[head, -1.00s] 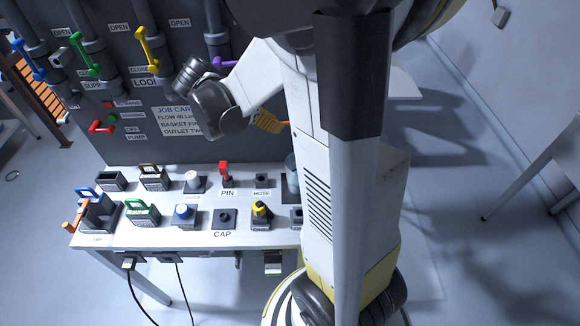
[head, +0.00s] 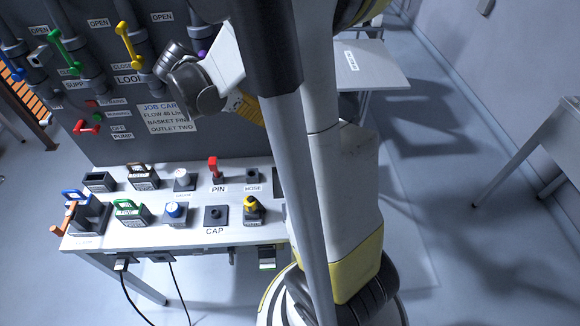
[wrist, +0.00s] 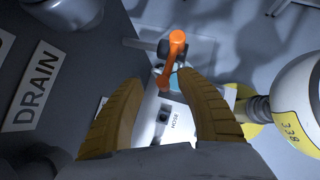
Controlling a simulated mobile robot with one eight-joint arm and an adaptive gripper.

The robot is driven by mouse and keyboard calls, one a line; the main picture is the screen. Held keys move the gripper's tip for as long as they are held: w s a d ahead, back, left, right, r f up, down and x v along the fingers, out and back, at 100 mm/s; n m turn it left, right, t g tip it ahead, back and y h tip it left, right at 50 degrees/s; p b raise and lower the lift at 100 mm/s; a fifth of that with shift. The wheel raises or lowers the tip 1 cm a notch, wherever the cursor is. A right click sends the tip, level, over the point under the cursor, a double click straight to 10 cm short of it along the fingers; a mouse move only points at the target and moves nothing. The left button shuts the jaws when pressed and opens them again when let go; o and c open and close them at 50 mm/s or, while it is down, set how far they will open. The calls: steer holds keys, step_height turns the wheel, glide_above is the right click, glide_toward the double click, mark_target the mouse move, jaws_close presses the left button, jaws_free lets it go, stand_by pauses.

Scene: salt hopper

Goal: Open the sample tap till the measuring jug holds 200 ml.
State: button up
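My gripper (wrist: 158,84) is open in the wrist view, its two yellow-brown fingers spread with nothing between their tips. An orange tap handle (wrist: 176,50) on a dark body lies just beyond the fingertips, apart from them as far as I can tell. A pale blue piece (wrist: 174,82), probably the measuring jug, shows partly behind the handle's lower end; its level cannot be read. In the head view one finger of my gripper (head: 243,106) shows in front of the dark panel; my arm hides the tap and jug there.
The dark panel (head: 100,140) carries pipes, coloured levers and a job card (head: 168,117). The white bench (head: 100,243) below holds several parts, including a red pin (head: 214,167) and a yellow-topped piece (head: 251,205). A "DRAIN" label (wrist: 30,92) is left of my fingers. Open floor lies right.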

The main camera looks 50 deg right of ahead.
steer(key=shift+a+r, duration=0.1)
steer(key=p+v, duration=0.2)
steer(key=v, duration=0.3)
steer(key=shift+p, duration=0.4)
steer(key=v, duration=1.2)
steer(key=s+a+f+m+t+y+b, duration=0.3)
steer(key=s+a+f+m+t, duration=0.1)
steer(key=a, duration=0.4)
steer(key=s+a+f+m+t+y+b, duration=0.4)
steer(key=s+a+f+m+t, duration=0.1)
steer(key=a+f+m, duration=0.3)
steer(key=shift+a+m+t, duration=0.6)
steer(key=shift+t, duration=0.1)
